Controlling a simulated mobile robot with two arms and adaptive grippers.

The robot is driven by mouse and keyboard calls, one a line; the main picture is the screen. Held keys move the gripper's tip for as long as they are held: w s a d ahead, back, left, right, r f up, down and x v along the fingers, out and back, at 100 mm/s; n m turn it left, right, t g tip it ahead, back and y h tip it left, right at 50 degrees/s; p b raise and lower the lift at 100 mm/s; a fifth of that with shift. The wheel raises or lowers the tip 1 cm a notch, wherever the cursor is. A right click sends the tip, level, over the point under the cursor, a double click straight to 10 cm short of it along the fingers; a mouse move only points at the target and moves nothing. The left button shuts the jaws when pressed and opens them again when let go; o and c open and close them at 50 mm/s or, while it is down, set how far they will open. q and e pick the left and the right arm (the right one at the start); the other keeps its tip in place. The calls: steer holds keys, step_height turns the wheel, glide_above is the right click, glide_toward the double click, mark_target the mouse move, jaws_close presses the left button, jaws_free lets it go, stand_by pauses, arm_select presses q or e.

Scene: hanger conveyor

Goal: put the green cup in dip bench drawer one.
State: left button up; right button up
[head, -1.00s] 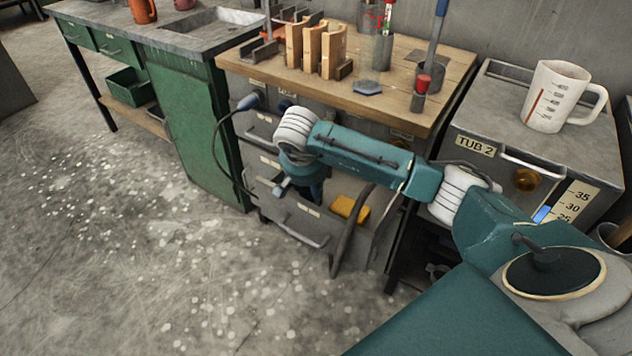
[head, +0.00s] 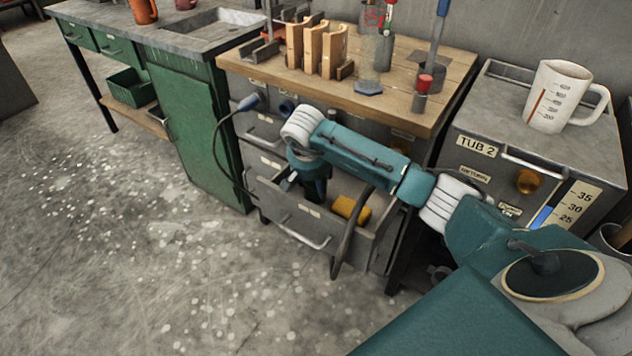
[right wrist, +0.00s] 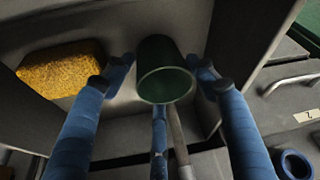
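In the right wrist view, the green cup (right wrist: 166,75) is inside an open drawer (right wrist: 115,130), its rim towards the camera. My right gripper (right wrist: 163,72) has its blue fingers spread on both sides of the cup. A small gap shows at the left finger; contact at the right finger is unclear. In the head view, my right gripper (head: 312,188) reaches down into the open drawer (head: 300,222) of the wooden-topped bench (head: 440,75). The cup is hidden there. My left gripper is not in view.
A yellow sponge (head: 350,208) lies in the drawer and shows left of the cup in the wrist view (right wrist: 60,68). A black cable (head: 217,150) hangs at the bench front. Tub 2 (head: 500,160) stands right, with a white measuring jug (head: 562,97) on top. Floor at left is clear.

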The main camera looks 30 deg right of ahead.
steer(key=shift+o, duration=0.9)
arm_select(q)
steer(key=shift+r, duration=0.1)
arm_select(e)
steer(key=shift+r, duration=0.15)
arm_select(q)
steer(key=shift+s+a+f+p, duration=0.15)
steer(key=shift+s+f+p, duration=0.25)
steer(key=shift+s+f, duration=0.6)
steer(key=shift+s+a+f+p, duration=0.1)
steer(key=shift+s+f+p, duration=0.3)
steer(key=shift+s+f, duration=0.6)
arm_select(e)
steer(key=v, duration=1.2)
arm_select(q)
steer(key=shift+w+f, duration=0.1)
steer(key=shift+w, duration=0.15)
